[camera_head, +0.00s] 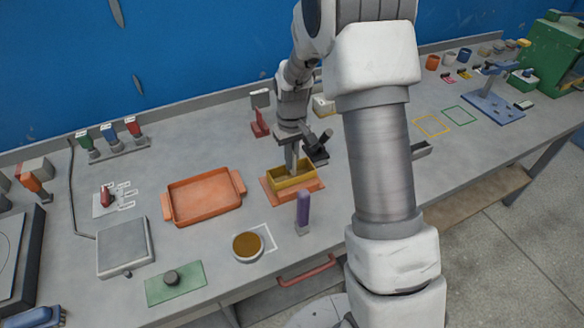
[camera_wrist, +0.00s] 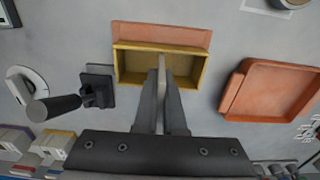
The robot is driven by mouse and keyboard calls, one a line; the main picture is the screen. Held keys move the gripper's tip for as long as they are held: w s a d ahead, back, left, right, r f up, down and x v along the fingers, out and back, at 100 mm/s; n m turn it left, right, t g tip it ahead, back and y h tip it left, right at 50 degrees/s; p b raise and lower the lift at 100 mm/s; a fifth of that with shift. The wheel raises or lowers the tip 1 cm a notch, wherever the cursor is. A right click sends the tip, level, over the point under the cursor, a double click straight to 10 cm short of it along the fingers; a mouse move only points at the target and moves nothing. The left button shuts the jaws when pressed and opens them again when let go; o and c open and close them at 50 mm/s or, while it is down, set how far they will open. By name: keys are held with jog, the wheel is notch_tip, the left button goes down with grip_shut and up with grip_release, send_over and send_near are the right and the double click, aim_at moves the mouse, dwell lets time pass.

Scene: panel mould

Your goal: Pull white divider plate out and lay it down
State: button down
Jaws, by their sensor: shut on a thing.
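The yellow box mould (camera_head: 297,183) sits on an orange base plate (camera_head: 318,187) near the middle of the bench. It also shows in the wrist view (camera_wrist: 190,49), open at the top. The white divider plate (camera_wrist: 166,62) shows edge-on across the box, around its middle. My gripper (camera_head: 292,170) points down over the mould. In the wrist view, its fingers (camera_wrist: 161,82) are shut on the divider plate. The fingers hide part of the plate, and I cannot tell how deep its lower edge sits in the box.
An orange tray (camera_head: 203,220) lies left of the mould. A purple-handled tool (camera_head: 303,206) stands in front of it, with a brown-filled bowl (camera_head: 247,246) nearby. A dark stand (camera_wrist: 97,85) is close beside the mould. Bare bench lies between mould and tray.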

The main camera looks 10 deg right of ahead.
jog(key=shift+r+p, duration=1.2)
jog(key=shift+r, duration=0.9)
jog(key=shift+r+p, duration=1.35)
jog(key=shift+r, duration=0.65)
jog(key=shift+a+f, duration=0.1)
jog(key=shift+f, duration=0.05)
